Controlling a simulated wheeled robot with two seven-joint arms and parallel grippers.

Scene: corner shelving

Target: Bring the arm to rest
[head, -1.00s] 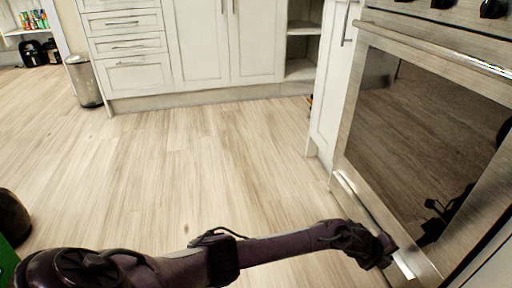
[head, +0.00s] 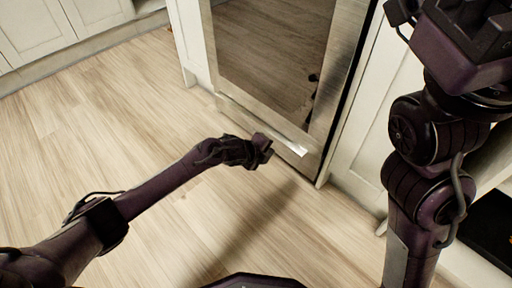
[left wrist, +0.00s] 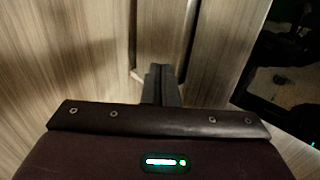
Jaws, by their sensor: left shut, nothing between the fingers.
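My left arm (head: 150,195) reaches in from the lower left of the head view, dark purple and black. Its gripper (head: 264,148) is in front of the lower part of the oven (head: 275,60); I cannot tell whether it touches. In the left wrist view the two dark fingers (left wrist: 160,82) are together with nothing between them. My right arm (head: 415,180) stands folded upward at the right of the head view. Its gripper cannot be made out there.
White cabinets (head: 40,30) stand at the upper left, and a white panel (head: 372,125) is right of the oven. An open shelf space with a black item (head: 492,232) is at the lower right. The wood floor (head: 110,130) is clear at left.

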